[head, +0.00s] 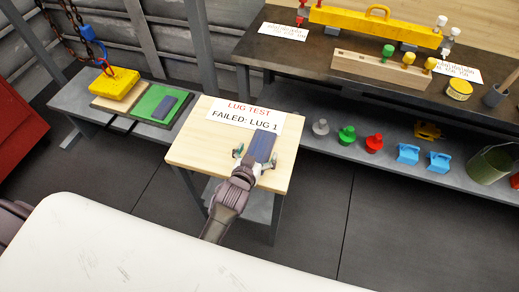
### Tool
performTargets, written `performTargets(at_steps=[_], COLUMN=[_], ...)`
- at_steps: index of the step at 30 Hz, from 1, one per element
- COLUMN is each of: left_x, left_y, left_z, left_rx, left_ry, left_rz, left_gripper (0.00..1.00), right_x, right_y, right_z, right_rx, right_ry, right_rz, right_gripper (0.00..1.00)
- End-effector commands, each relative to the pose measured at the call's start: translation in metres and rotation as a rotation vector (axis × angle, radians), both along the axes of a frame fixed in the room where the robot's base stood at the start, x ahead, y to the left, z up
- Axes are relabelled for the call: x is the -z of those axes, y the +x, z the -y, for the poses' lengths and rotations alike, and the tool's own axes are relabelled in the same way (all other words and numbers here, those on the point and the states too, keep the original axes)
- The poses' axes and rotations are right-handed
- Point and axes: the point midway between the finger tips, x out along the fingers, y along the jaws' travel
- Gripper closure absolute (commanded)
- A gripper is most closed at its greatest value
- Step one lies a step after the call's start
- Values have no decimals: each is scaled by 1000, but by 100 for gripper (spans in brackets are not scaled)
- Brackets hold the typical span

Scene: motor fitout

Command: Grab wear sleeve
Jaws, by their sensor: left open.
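My left gripper (254,158) is over the small wooden-topped table (200,150), its fingers spread. A dark blue flat rectangular piece (262,146) lies at the fingertips, with its near end close to or between the fingers; contact cannot be told. No part is labelled as the wear sleeve, so I cannot tell for sure which thing it is. A similar dark blue piece (164,106) lies on a green mat (147,103) at the left. My right gripper is not in view.
A sign reading "LUG TEST FAILED: LUG 1" (243,113) lies behind the piece. A yellow block (115,90) hangs by chains at the left. A yellow beam (375,27) and wooden rack (380,72) sit on the back bench. Several coloured parts stand on its lower shelf (330,153).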

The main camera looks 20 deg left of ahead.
Motion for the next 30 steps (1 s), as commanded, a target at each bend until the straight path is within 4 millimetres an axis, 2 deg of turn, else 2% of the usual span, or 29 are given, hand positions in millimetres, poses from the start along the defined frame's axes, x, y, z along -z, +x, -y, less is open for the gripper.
performTargets(at_steps=[3, 9, 18, 20, 30], left_x=[2, 3, 2, 2, -4], left_y=[6, 6, 6, 6, 6], left_z=[1, 1, 0, 1, 0], left_rx=[0, 0, 1, 1, 0], left_ry=[-1, -1, -1, -1, -1], left_rz=[0, 0, 0, 1, 2], left_gripper=[0, 2, 52, 59, 60], right_x=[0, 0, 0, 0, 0], right_y=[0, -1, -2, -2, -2], right_z=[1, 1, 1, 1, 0], right_rx=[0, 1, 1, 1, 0], right_ry=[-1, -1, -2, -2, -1], right_rz=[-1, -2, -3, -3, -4], right_gripper=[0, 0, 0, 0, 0])
